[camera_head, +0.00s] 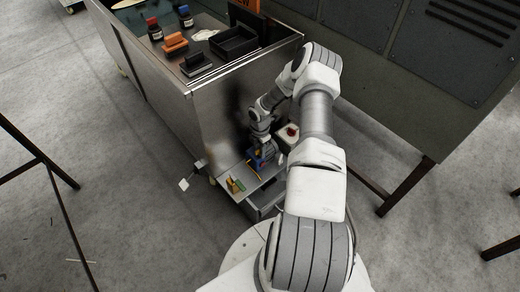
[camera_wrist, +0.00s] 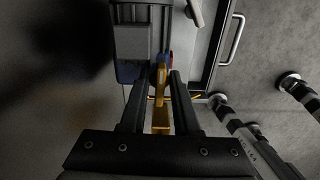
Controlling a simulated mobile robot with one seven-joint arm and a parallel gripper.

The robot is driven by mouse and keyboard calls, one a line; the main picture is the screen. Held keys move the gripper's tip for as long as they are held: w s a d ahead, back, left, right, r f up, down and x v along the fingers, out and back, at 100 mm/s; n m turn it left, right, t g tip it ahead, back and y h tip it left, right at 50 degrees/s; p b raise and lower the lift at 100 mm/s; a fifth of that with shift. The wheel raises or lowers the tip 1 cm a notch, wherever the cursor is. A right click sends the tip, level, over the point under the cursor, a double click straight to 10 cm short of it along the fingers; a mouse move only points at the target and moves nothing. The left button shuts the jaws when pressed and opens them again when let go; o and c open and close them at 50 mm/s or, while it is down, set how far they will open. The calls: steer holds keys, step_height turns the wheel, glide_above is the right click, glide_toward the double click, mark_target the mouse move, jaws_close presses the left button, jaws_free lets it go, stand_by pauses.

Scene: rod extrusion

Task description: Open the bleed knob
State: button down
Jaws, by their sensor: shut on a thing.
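In the wrist view, the two dark fingers of my gripper (camera_wrist: 161,80) stand on either side of a narrow yellow-orange part (camera_wrist: 162,112) and are shut on it. I cannot tell for sure whether this part is the bleed knob. Just past the fingertips is a blue and grey device (camera_wrist: 128,73), with a bit of red at its right edge. In the head view, my gripper (camera_head: 262,150) is low beside the steel cabinet, at the small blue device (camera_head: 254,160). My wrist partly hides the device there.
A low steel shelf (camera_head: 262,181) carries the device and small green, yellow and orange items (camera_head: 236,185). A pale box with a red button (camera_head: 292,131) stands close on the right. The steel cabinet (camera_head: 215,115) rises behind, with bottles and trays on top.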

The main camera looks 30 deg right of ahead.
steer(key=shift+d, duration=0.1)
steer(key=shift+n, duration=1.1)
steer(key=c, duration=0.6)
jaws_free()
steer(key=shift+o, duration=0.2)
steer(key=shift+r, duration=0.1)
step_height(320, 180, up, 17)
steer(key=p, duration=0.6)
steer(key=shift+r, duration=0.15)
